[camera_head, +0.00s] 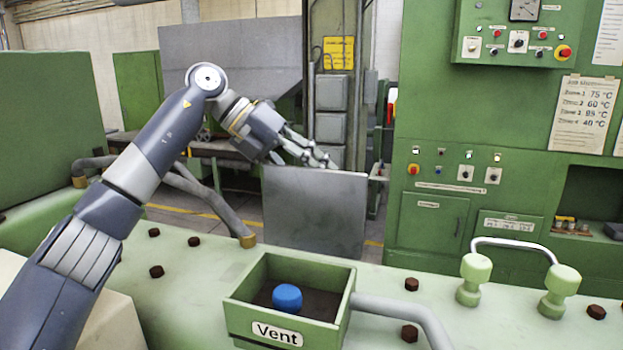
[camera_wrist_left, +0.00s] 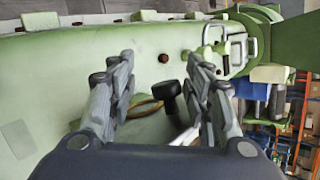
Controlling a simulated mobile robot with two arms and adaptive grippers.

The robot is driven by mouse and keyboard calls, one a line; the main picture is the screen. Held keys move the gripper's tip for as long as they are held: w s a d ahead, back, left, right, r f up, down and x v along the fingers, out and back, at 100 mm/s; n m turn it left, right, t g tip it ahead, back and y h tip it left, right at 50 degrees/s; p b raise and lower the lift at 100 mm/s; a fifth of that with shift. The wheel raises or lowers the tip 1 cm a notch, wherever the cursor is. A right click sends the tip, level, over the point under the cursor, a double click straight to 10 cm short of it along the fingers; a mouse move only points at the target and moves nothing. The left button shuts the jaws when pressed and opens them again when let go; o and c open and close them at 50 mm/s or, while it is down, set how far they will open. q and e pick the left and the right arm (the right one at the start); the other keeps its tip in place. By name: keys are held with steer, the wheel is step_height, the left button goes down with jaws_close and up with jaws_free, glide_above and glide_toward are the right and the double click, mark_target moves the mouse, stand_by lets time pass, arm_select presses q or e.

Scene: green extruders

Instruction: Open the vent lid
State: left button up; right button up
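The vent box (camera_head: 238,312) has a green rim and a "Vent" label on its front. A flat grey plate, which looks like the vent lid (camera_head: 315,215), stands nearly upright at the box's back edge. My left gripper (camera_head: 322,158) is just above the plate's top edge; I cannot tell whether it touches. In the left wrist view its fingers (camera_wrist_left: 160,68) are spread apart, with a dark knob-like part (camera_wrist_left: 170,97) seen between them. My right gripper is not in view.
A grey pipe (camera_head: 405,312) leaves the box's right side. A pale handle (camera_head: 515,245) on green posts stands at the right, and dark bolts dot the green machine top. A green control cabinet (camera_head: 430,235) rises behind at the right.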

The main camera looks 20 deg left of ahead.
arm_select(q)
steer(key=v, duration=1.1)
steer(key=shift+a, duration=0.25)
steer(key=shift+r, duration=0.15)
